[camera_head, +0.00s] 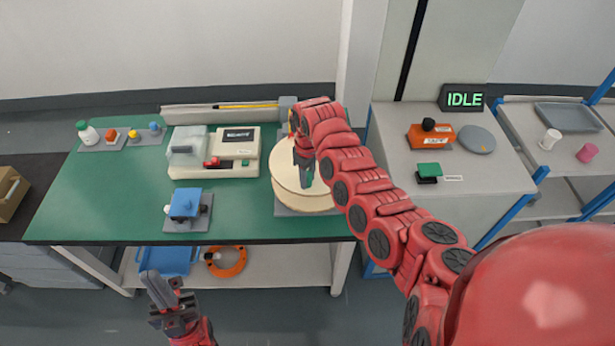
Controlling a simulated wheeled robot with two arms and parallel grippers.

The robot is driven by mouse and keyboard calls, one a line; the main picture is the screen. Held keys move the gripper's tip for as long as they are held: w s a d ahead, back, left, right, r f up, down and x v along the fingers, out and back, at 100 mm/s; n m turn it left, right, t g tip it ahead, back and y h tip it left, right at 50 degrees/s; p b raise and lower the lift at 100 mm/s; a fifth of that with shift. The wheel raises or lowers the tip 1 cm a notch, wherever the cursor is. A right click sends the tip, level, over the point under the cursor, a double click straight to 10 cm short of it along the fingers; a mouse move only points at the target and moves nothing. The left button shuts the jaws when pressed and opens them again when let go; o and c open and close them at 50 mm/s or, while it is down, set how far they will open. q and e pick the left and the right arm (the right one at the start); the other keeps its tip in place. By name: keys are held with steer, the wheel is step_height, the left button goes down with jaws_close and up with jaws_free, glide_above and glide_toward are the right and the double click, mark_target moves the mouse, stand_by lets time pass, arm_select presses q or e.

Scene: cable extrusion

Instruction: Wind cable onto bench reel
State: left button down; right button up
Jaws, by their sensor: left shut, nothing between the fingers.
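The bench reel (295,202), a pale wooden drum with a round top flange, stands on a grey base at the right end of the green bench (110,195). My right arm reaches in from the lower right over it. My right gripper (306,182) points down at the reel's top; whether its fingers hold anything is too small and partly hidden to tell. My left gripper (158,289) is shut and empty, low in front of the bench and apart from everything. I cannot make out any cable.
A beige machine (240,150) and a blue fixture (185,204) stand left of the reel. Small bottles sit at the back left. A blue tray (168,260) and orange ring (228,262) lie on the lower shelf. A display (462,97) on the right cabinet reads IDLE.

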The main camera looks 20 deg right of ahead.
jaws_close()
stand_by(0.9)
